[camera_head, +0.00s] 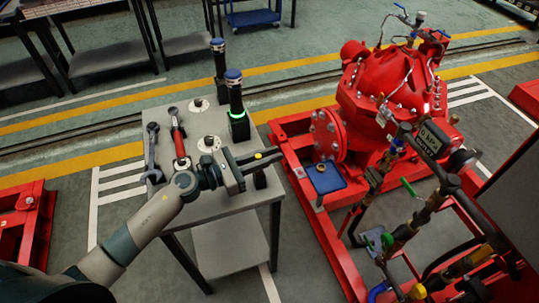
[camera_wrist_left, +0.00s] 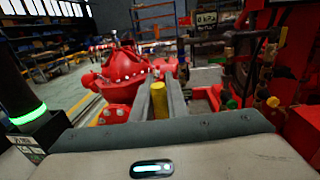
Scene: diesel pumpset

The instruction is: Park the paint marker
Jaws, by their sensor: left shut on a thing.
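My left gripper (camera_head: 256,161) is over the right edge of the grey workbench (camera_head: 215,186). It is shut on the paint marker, whose yellow end (camera_head: 258,155) shows between the fingers. In the left wrist view the yellow marker (camera_wrist_left: 159,104) stands between the two grey fingers (camera_wrist_left: 158,100). A short dark upright thing (camera_head: 260,179) shows just below the gripper; I cannot tell whether it is the marker's lower part or a holder. My right gripper is not in view.
A wrench (camera_head: 152,150) and a red-handled tool (camera_head: 179,140) lie on the bench's left. Black posts with blue tops (camera_head: 219,62) (camera_head: 235,92) stand at its back. Right of the bench are the red pump (camera_head: 390,90) and a blue tray (camera_head: 326,180) on its frame.

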